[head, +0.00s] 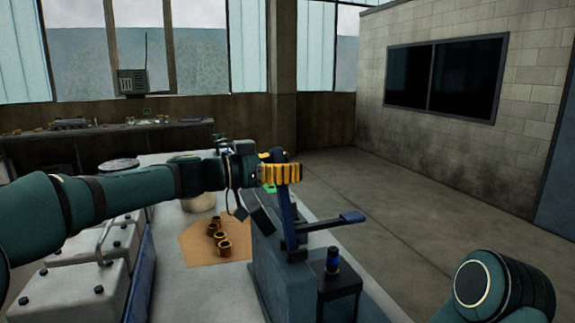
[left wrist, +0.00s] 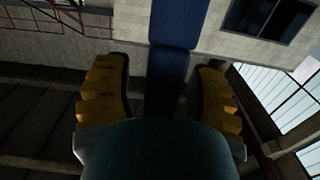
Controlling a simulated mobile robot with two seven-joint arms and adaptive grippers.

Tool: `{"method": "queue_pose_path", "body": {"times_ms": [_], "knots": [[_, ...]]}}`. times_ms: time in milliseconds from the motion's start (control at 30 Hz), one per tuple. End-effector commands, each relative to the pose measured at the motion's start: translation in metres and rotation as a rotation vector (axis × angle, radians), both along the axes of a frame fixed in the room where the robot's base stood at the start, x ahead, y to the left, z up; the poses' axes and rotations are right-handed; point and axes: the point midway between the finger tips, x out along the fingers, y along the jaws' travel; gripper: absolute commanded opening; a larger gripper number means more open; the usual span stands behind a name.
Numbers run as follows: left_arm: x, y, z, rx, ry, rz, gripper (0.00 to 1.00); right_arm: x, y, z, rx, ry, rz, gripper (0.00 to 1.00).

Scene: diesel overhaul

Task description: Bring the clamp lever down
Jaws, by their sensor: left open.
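The fixture (head: 285,282) is a grey-blue block on the bench. An upright blue lever (head: 287,215) stands at it, and a second blue handle (head: 335,222) sticks out to the right, nearly level. I cannot tell for certain which one is the clamp lever. My left gripper (head: 281,172) has yellow fingers and is at the top of the upright lever. In the left wrist view, a blue bar (left wrist: 172,75) runs between the two open yellow fingers (left wrist: 165,100), with gaps on both sides. My right gripper is out of view; only part of my right arm shows at bottom right.
A black post with a blue ring (head: 332,262) stands in front of the fixture. Several brass-coloured bushings (head: 220,240) lie on a tan mat (head: 205,258) left of it. A grey engine cover (head: 70,285) is at the left. Open floor (head: 400,200) lies to the right.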

Motion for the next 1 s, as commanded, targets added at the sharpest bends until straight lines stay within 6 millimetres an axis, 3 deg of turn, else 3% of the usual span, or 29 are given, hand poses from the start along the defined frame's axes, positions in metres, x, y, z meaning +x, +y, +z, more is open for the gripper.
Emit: {"method": "queue_pose_path", "body": {"times_ms": [233, 400, 1000], "knots": [[0.0002, -0.0003, -0.0001, 0.000, 0.000, 0.000, 0.59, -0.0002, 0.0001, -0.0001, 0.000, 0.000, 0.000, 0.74], [0.0001, -0.0001, -0.0001, 0.000, 0.000, 0.000, 0.00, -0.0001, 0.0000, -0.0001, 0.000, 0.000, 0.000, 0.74], [0.0008, 0.0010, -0.0004, 0.006, 0.002, 0.002, 0.00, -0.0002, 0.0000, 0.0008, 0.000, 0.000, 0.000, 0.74]]}}
